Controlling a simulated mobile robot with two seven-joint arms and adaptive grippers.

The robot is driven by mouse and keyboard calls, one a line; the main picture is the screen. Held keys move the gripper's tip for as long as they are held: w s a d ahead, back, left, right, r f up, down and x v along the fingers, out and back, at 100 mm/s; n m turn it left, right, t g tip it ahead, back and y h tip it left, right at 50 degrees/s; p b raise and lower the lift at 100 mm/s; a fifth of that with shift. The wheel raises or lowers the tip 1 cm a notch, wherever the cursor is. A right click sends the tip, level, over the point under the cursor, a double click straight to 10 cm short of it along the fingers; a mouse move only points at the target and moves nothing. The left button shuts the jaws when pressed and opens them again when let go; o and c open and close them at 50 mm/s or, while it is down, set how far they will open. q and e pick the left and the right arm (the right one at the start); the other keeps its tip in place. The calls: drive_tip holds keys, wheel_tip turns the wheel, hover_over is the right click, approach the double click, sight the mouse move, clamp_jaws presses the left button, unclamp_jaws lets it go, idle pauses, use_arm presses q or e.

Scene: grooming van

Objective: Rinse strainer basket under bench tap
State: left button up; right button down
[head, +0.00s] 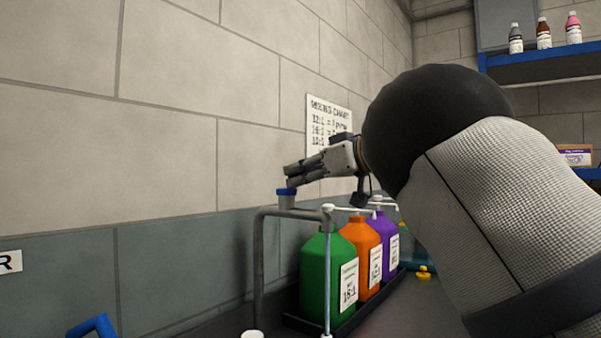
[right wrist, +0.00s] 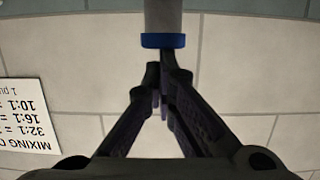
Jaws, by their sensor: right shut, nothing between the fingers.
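The bench tap (head: 262,250) is a grey bent pipe in front of the wall in the head view. A short grey piece with a blue band (head: 287,191) stands on its top. My right gripper (head: 286,176) is shut and empty just above that banded piece. In the right wrist view the closed fingertips (right wrist: 160,78) are close to the blue band (right wrist: 163,41); I cannot tell whether they touch. I cannot make out the strainer basket. A blue bent bar (head: 93,327) shows at the lower left edge, mostly cut off. My left gripper is not in view.
Green (head: 314,270), orange (head: 358,238) and purple (head: 380,228) jugs with white pump tops stand in a black tray (head: 345,327) right of the tap. My right arm covers much of the right side. A blue-edged shelf (head: 545,58) holds bottles.

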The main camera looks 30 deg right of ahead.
drive_tip(key=shift+w+f, duration=0.25)
drive_tip(key=shift+f, duration=0.55)
idle(1.9)
drive_tip(key=s+d+r, duration=0.3)
drive_tip(key=s+r, duration=0.4)
drive_tip(key=s, duration=0.2)
drive_tip(key=shift+s+d+r, duration=0.25)
drive_tip(key=shift+d+r, duration=0.05)
drive_tip(key=shift+r, duration=0.1)
idle(0.8)
